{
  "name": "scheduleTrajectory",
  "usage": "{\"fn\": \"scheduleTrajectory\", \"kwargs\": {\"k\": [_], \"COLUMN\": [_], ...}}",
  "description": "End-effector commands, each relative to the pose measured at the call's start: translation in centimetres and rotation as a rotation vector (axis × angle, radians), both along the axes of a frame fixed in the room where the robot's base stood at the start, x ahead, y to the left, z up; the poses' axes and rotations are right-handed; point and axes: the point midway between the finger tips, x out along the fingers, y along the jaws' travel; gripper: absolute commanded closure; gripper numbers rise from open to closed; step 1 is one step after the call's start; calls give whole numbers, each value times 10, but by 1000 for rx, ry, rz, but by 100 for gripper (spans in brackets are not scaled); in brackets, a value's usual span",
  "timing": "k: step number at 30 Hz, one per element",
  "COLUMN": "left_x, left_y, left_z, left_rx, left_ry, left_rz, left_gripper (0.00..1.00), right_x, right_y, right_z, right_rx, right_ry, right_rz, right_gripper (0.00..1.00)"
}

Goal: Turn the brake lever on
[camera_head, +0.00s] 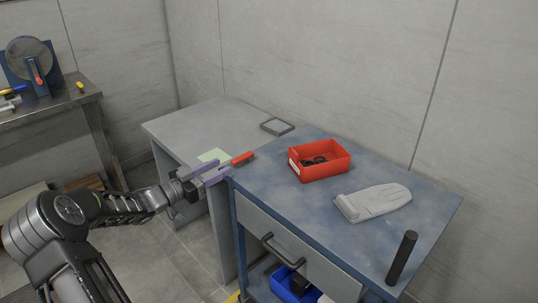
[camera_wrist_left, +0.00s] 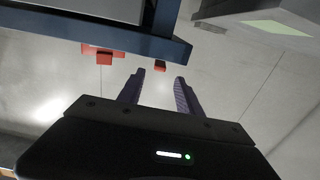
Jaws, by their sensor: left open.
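A red lever-like bar (camera_head: 243,158) shows at the left back edge of the blue-topped cart (camera_head: 300,222). It could be the brake lever; its on or off position cannot be told. My left gripper (camera_head: 224,168), with purple fingers, is open just left of the bar. In the left wrist view the open fingers (camera_wrist_left: 160,76) have nothing between them. A small red piece (camera_wrist_left: 160,66) shows just beyond the fingertips, below the blue cart frame (camera_wrist_left: 120,36). A larger red part (camera_wrist_left: 98,52) is to its left. Contact cannot be seen. My right gripper is not in view.
A bench (camera_head: 50,105) is at left.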

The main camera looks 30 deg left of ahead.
Motion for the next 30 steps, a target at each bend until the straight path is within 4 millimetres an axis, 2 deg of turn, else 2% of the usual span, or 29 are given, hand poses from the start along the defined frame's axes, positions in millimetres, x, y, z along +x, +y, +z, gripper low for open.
{"fn": "scheduleTrajectory", "kwargs": {"k": [14,30], "left_x": [6,72], "left_y": [-4,-24], "left_z": [-2,-2], "left_rx": [-6,-5], "left_ry": [2,3], "left_rz": [-2,-1], "left_gripper": [58,58], "right_x": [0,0], "right_y": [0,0], "right_z": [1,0], "right_rx": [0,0], "right_ry": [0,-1], "right_rz": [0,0], "right_gripper": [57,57]}}
